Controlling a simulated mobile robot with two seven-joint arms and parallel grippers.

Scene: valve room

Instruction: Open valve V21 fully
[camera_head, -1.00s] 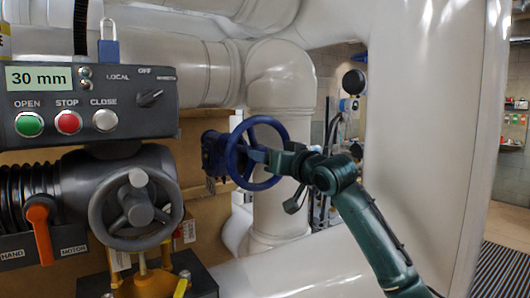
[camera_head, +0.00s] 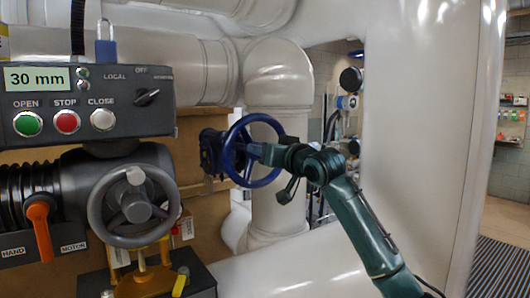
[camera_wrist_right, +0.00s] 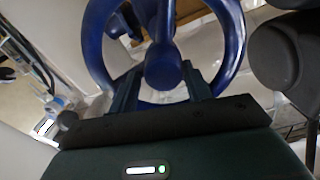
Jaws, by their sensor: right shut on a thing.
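A blue handwheel (camera_head: 231,160) on a blue valve body (camera_head: 208,150) stands in front of a brown panel in the head view. No label on it is readable. My right gripper (camera_head: 262,153) reaches it from the right and is shut on the wheel's middle. In the right wrist view the blue wheel (camera_wrist_right: 235,45) fills the upper part, and its round hub (camera_wrist_right: 163,66) sits between the two dark fingers of my right gripper (camera_wrist_right: 160,88). My left gripper is not in view.
A grey actuator handwheel (camera_head: 99,215) is at left, with an orange lever (camera_head: 41,230) marked between HAND and MOTOR. Above it a control box (camera_head: 60,122) shows 30 mm and OPEN, STOP and CLOSE buttons. Thick pale pipes (camera_head: 280,75) stand close around the blue wheel.

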